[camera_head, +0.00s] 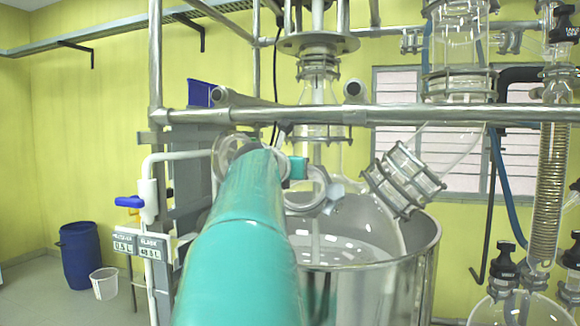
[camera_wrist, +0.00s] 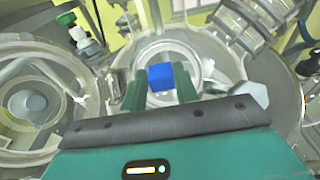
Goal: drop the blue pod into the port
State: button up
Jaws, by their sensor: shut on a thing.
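The blue pod (camera_wrist: 161,78) is a small blue block held between the two green fingers of my gripper (camera_wrist: 160,88) in the wrist view. Behind it lies a round, pale-rimmed glass opening, which looks like the port (camera_wrist: 205,63); the pod appears over its middle, and the gap between them cannot be judged. In the head view my teal arm reaches forward to the glass vessel. The pod is not discernible there, and the fingers are mostly hidden by the arm.
A steel pot (camera_head: 380,275) surrounds the glass vessel. A clamped, angled glass neck (camera_head: 404,180) stands close on the right. A horizontal steel rail (camera_head: 440,114) crosses above the arm. Another round glass flange (camera_wrist: 75,105) lies left in the wrist view. A blue drum (camera_head: 80,255) stands far left.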

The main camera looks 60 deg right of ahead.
jog(key=d+f, duration=0.2)
jog(key=d, duration=0.1)
jog(key=shift+f, duration=0.25)
jog(key=shift+w+d+f, duration=0.15)
jog(key=shift+d+f, duration=0.2)
jog(key=shift+d, duration=0.1)
dwell(0.3)
jog(key=o, duration=1)
